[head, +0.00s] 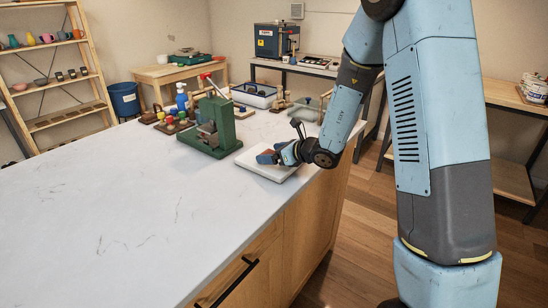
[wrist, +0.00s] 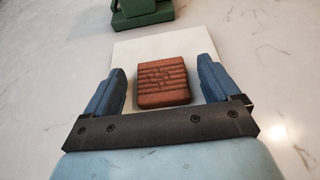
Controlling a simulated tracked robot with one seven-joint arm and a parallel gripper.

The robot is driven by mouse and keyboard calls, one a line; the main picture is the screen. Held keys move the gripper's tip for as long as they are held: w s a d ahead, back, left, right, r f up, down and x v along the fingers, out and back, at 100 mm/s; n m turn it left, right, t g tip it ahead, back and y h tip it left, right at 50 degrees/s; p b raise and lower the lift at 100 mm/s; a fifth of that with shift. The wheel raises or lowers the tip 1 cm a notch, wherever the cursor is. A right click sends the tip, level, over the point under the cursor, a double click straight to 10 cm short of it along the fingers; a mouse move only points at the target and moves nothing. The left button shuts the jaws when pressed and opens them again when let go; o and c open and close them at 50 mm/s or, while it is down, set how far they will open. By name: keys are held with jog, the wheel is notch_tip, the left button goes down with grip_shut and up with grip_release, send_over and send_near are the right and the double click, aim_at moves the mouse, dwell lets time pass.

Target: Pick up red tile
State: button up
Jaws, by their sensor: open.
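The red tile (wrist: 163,82) is a reddish-brown square block with a dark carved pattern. It lies on a white board (wrist: 126,48) on the counter. In the wrist view it sits between the two blue fingers of my gripper (wrist: 162,84), with a gap on each side. My gripper is open and not touching the tile.
A green press (head: 210,128) stands on the counter just beyond the board; its base (wrist: 142,13) shows at the top of the wrist view. The counter's near left (head: 100,210) is clear.

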jog(key=shift+a+f, duration=0.15)
jog(key=shift+a, duration=0.05)
jog(key=shift+c, duration=0.3)
jog(key=c, duration=0.3)
jog(key=shift+d+f, duration=0.1)
jog(key=shift+d, duration=0.1)
jog(key=c, duration=0.8)
